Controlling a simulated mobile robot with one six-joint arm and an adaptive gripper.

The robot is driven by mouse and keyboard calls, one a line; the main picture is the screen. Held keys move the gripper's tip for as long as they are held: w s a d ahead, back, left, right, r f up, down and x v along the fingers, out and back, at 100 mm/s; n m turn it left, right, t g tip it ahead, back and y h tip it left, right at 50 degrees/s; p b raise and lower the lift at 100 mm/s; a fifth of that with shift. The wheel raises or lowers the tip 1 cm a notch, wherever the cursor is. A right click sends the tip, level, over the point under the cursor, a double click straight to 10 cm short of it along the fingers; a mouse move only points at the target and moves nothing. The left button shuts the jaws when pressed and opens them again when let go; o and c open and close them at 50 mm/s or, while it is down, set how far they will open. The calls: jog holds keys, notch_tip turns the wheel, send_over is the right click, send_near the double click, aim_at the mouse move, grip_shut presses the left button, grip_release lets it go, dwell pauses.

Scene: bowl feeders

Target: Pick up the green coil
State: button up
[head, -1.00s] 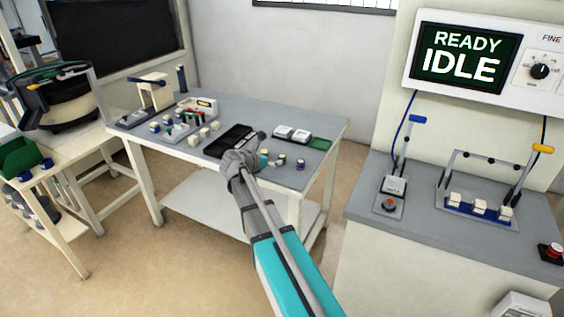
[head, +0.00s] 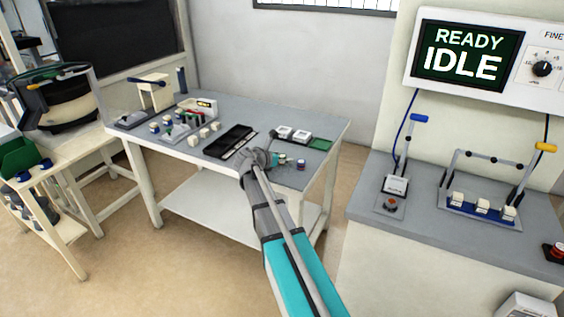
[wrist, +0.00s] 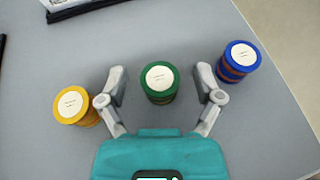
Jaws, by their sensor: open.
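The green coil (wrist: 159,83) stands upright on the grey table, with a round white label on top. In the wrist view it lies between the two spread fingers of my gripper (wrist: 160,86), with a gap on each side. My gripper is open and empty; whether its tips are down at coil height is hard to tell. A yellow coil (wrist: 75,106) stands just outside the left finger, and a blue coil (wrist: 238,61) beyond the right finger. In the head view my gripper (head: 272,158) is over the right part of the table, partly hidden by my arm.
On the table (head: 215,168), a black tray (head: 231,141) lies left of my gripper and white blocks (head: 292,134) with a green pad (head: 320,144) stand behind it. Several small parts are farther left. The table's right edge is near the blue coil.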

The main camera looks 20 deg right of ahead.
dwell(0.4)
grip_shut()
